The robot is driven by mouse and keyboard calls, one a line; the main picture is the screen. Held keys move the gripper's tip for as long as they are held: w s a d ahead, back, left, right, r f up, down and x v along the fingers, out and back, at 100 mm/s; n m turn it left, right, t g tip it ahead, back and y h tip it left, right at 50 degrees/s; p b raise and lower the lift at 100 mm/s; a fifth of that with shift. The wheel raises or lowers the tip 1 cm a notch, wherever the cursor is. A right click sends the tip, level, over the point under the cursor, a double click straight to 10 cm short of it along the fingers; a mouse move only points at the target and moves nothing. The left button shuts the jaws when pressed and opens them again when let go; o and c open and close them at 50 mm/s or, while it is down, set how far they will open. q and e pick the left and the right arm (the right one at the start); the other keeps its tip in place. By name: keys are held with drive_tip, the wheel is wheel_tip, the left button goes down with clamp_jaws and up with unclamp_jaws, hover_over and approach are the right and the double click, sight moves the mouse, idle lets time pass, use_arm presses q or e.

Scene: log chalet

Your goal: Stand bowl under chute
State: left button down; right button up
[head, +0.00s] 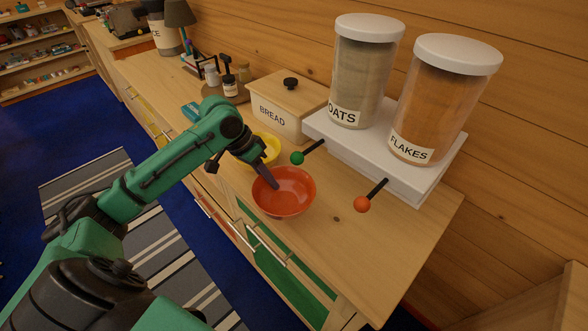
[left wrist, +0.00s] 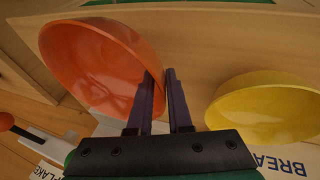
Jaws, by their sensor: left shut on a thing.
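An orange-red bowl (head: 290,200) is upright near the front edge of the wooden counter. My left gripper (head: 272,182) is shut on its left rim. In the left wrist view the fingers (left wrist: 168,85) pinch the wall of the orange bowl (left wrist: 90,65). I cannot tell whether the bowl rests on the counter or hangs just above it. A white dispenser base (head: 385,160) carries the oats canister (head: 362,75) and the flakes canister (head: 435,105). A green knob (head: 297,158) sticks out under the oats, an orange knob (head: 362,204) under the flakes. Chute openings are hidden. My right gripper is out of view.
A yellow bowl (head: 268,150) stands just behind and left of the orange bowl, partly hidden by my arm. A bread box (head: 285,108) is beyond it, and a round tray (head: 232,95) with jars is farther left. The counter (head: 390,240) right of the orange bowl is clear.

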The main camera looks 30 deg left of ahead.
sight(294, 170)
use_arm(q)
drive_tip(key=w+d, duration=0.1)
drive_tip(key=w, duration=0.1)
drive_tip(key=w+d+p, duration=0.1)
drive_tip(key=w, duration=0.2)
drive_tip(key=w+d, duration=0.1)
drive_tip(key=w, duration=0.2)
drive_tip(key=shift+r+p, duration=0.15)
drive_tip(key=shift+p, duration=0.2)
wheel_tip(294, 170, down, 3)
drive_tip(key=shift+r+p, duration=0.1)
drive_tip(key=shift+p, duration=0.35)
drive_tip(key=shift+f, duration=0.4)
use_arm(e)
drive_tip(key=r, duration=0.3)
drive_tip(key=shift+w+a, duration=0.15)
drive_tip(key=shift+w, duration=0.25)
use_arm(q)
drive_tip(key=shift+f, duration=0.1)
drive_tip(key=c, duration=0.8)
unclamp_jaws()
drive_tip(key=shift+c, duration=0.2)
drive_tip(key=shift+s, duration=0.1)
drive_tip(key=b+v, duration=0.1)
drive_tip(key=v, duration=1.1)
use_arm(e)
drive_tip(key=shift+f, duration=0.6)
